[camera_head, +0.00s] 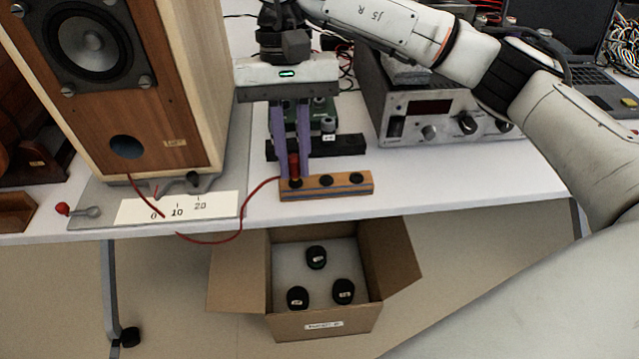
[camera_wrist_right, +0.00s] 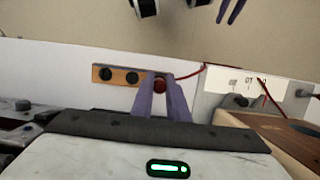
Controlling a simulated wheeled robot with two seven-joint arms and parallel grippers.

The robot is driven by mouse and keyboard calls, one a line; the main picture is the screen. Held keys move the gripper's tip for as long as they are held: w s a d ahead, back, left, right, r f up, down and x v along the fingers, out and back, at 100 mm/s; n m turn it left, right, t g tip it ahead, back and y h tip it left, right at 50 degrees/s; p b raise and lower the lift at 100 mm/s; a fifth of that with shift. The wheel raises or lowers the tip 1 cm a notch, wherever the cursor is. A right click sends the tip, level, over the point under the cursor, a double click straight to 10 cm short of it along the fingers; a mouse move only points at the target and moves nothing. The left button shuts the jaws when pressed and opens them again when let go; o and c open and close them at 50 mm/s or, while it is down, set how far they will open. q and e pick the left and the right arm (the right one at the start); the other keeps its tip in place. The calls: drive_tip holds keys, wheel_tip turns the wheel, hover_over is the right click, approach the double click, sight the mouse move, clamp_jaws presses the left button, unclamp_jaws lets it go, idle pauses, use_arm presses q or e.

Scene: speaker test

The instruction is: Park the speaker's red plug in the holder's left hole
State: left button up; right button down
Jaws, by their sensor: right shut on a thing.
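The holder (camera_head: 345,191) is an orange-brown block with a row of three dark holes near the table's front edge. My right gripper (camera_head: 295,168) points down with its purple fingers shut on the red plug (camera_head: 294,167). The plug is upright at the holder's left hole (camera_head: 295,184); I cannot tell how deep it sits. In the right wrist view the plug (camera_wrist_right: 160,85) shows between the fingers, beside the holder's two bare holes (camera_wrist_right: 118,76). The speaker (camera_head: 185,95) stands at left, its red cable (camera_head: 243,222) looping to the plug. My left gripper's purple fingers (camera_wrist_right: 231,11) are apart and empty at the top of the wrist view.
A black block (camera_head: 340,146) lies behind the holder, and a grey instrument (camera_head: 430,120) stands to the right. A white scale card (camera_head: 180,207) lies left of the holder. An open cardboard box (camera_head: 322,326) with three black knobs is below the table edge. The tabletop right of the holder is clear.

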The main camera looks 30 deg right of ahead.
drive_tip(key=shift+f+b, duration=0.65)
drive_tip(key=shift+f, duration=0.25)
drive_tip(key=c, duration=1.6)
unclamp_jaws()
drive_tip(key=shift+c, duration=0.2)
drive_tip(key=shift+r, duration=0.15)
drive_tip(key=shift+r+p, duration=0.7)
drive_tip(key=shift+r, duration=0.3)
drive_tip(key=shift+r+p, duration=1.65)
drive_tip(key=shift+r, duration=1)
drive_tip(key=shift+s, duration=0.1)
